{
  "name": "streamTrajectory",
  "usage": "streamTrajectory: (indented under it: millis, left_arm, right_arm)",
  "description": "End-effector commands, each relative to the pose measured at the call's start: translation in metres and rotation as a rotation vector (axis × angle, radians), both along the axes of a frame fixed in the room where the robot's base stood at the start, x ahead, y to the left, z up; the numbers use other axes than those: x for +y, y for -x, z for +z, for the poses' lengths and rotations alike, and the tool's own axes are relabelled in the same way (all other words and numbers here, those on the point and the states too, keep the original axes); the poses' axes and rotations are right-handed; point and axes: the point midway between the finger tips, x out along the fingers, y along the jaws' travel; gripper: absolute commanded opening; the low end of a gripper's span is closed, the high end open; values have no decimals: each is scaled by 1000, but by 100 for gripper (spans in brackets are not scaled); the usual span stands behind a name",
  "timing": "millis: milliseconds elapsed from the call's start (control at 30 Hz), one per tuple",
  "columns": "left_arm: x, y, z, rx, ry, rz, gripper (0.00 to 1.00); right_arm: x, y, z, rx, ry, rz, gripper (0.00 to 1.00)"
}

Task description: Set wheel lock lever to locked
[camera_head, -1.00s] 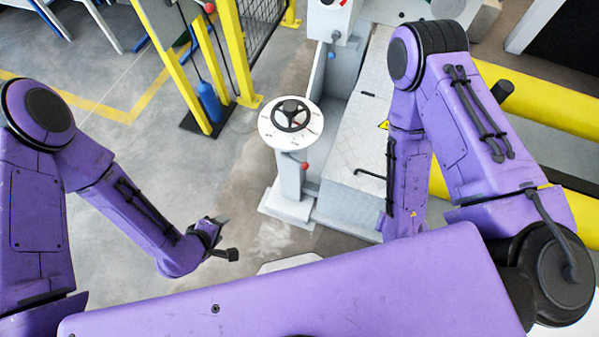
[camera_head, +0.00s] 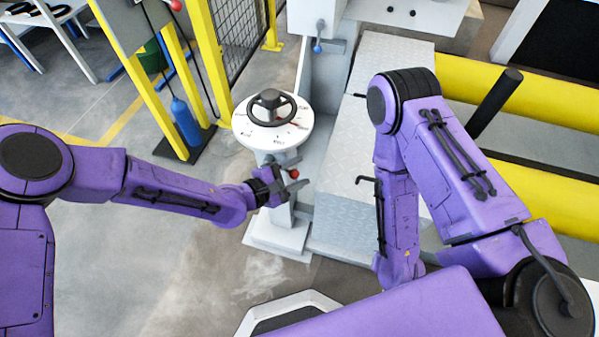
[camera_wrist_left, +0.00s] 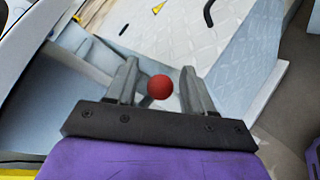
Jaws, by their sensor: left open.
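The lever's red ball knob (camera_head: 293,173) is on the pedestal (camera_head: 280,215), below the round white dial plate with a black handwheel (camera_head: 271,106). My left gripper (camera_head: 283,184) is at the pedestal, close to the knob. In the left wrist view the red knob (camera_wrist_left: 160,87) appears between the two fingers of the open left gripper (camera_wrist_left: 155,80). I cannot tell whether the fingers touch it.
A grey tread-plate platform (camera_head: 355,155) lies right of the pedestal, with yellow rollers (camera_head: 530,100) beyond it. A yellow post frame (camera_head: 180,75) with a blue cylinder (camera_head: 186,122) stands at the left. Floor in front of the pedestal is clear.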

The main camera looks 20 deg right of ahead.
Motion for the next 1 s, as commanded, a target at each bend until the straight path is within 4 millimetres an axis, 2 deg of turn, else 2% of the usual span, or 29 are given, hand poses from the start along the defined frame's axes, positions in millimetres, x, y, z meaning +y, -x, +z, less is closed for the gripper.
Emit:
streamTrajectory:
  millis: [133, 367, 533, 1000]
  left_arm:
    - [-11, -4, -4, -1, 0, -2, 52]
    - [-11, -4, -3, 0, 0, 0, 52]
    - [-11, -4, -3, 0, 0, 0, 0]
    - [-10, -4, -11, -47, -80, 0, 0]
  right_arm:
    - [0, 0, -2, 0, 0, 0, 48]
    - [0, 0, -2, 0, 0, 0, 48]
    - [0, 0, -2, 0, 0, 0, 48]
    - [0, 0, 8, 0, 0, 0, 48]
